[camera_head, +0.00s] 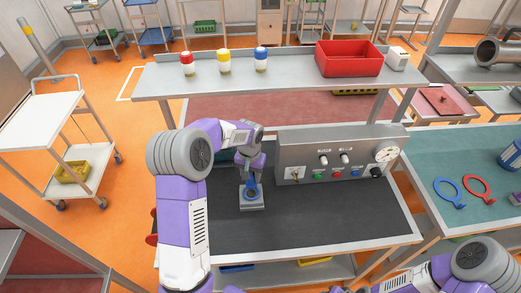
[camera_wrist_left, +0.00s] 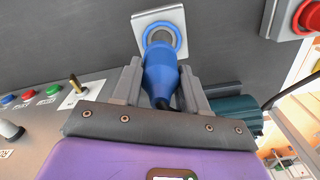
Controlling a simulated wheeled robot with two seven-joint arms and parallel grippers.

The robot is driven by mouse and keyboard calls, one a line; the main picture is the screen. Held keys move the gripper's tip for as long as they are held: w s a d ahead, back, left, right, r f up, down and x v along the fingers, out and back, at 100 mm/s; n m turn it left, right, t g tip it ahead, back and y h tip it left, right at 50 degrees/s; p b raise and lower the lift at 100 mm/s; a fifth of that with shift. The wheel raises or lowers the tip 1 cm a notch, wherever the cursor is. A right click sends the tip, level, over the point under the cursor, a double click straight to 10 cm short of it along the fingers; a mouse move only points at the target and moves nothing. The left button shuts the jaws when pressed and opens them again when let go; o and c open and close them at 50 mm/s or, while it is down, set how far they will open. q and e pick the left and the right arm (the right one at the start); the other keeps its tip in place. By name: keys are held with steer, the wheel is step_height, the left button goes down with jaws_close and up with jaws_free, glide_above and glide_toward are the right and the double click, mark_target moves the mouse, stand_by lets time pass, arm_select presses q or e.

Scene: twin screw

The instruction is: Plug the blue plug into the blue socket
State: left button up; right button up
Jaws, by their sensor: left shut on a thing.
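The blue plug (camera_wrist_left: 160,72) is between the fingers of my left gripper (camera_wrist_left: 160,88) in the left wrist view, with its dark cable end toward the palm. The gripper is shut on it. The blue socket (camera_wrist_left: 172,33) shows as a blue ring on a light square plate. The plug's front end lies over the ring; I cannot tell how deep it sits. In the head view the left gripper (camera_head: 251,170) points down over the grey socket block (camera_head: 252,203), with a bit of the blue plug (camera_head: 251,184) between them. My right gripper is out of view.
A grey control panel (camera_head: 315,160) with buttons, switches and a gauge (camera_head: 387,151) stands just right of the gripper on the dark bench mat (camera_head: 320,220). A shelf (camera_head: 285,73) with a red bin (camera_head: 348,58) spans behind. The mat's front right is clear.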

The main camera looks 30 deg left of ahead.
arm_select(q)
steer(key=shift+w+a+r, duration=0.2)
steer(key=shift+w+r, duration=0.05)
steer(key=shift+w, duration=0.05)
steer(key=shift+s+f+b, duration=0.3)
steer(key=shift+f+b, duration=0.05)
steer(key=shift+f, duration=0.3)
steer(key=shift+w+f+b, duration=0.1)
steer(key=shift+f+b, duration=1.45)
steer(key=shift+f, duration=0.6)
steer(key=shift+f+b, duration=0.6)
steer(key=shift+b, duration=0.05)
steer(key=o, duration=1.2)
steer(key=shift+c, duration=0.2)
